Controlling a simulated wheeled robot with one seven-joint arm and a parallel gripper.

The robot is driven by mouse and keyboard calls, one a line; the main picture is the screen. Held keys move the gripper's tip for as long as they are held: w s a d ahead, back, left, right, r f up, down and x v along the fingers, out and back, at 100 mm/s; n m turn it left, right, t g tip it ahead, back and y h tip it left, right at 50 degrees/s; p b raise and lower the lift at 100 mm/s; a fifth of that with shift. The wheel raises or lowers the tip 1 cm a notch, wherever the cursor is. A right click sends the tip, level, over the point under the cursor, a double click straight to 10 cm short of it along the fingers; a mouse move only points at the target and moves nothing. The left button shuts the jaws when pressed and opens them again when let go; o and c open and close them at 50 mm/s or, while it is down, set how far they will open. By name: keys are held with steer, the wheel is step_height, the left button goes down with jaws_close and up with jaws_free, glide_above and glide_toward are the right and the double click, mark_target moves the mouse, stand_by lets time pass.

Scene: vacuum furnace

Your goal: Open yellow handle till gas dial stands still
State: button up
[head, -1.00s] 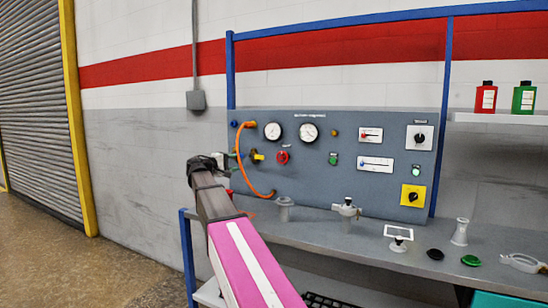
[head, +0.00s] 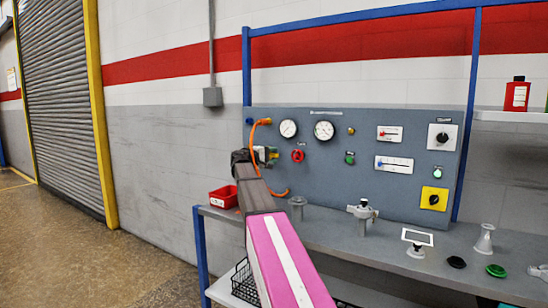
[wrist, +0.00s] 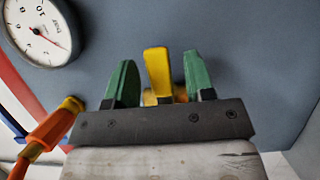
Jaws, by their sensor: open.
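The yellow handle (wrist: 158,75) stands upright between the two green fingers of my gripper (wrist: 160,62) in the wrist view. The gripper is open, with a gap on both sides of the handle. In the head view my gripper (head: 262,154) is at the panel's left side, and the yellow handle (head: 274,153) shows just at its right. Two round white dials (head: 289,128) (head: 324,130) sit above and to the right. One dial (wrist: 38,30), marked in bar, shows at the wrist view's upper left with a thin red needle. The handle's base is partly hidden by the gripper.
An orange hose (head: 254,128) runs close behind my gripper; its end fitting (wrist: 55,125) is left of the fingers. A red knob (head: 298,156) is right of the handle. Below, the bench (head: 330,228) holds a grey flanged part (head: 297,205) and a valve-like part (head: 363,213).

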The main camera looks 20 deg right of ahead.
steer(key=shift+w+d, duration=0.1)
steer(key=shift+d, duration=0.35)
jaws_close()
steer(key=shift+r, duration=0.1)
steer(key=n, duration=0.1)
steer(key=r+n+h, duration=0.1)
steer(key=n, duration=0.1)
steer(key=shift+a+r, duration=0.1)
steer(key=shift+w+a+r+n+t+h, duration=0.1)
steer(key=shift+w+r+n+t+h, duration=0.15)
steer(key=shift+n, duration=0.5)
steer(key=shift+r+n+t+h, duration=0.15)
steer(key=shift+r+n+t, duration=0.15)
steer(key=shift+n, duration=0.45)
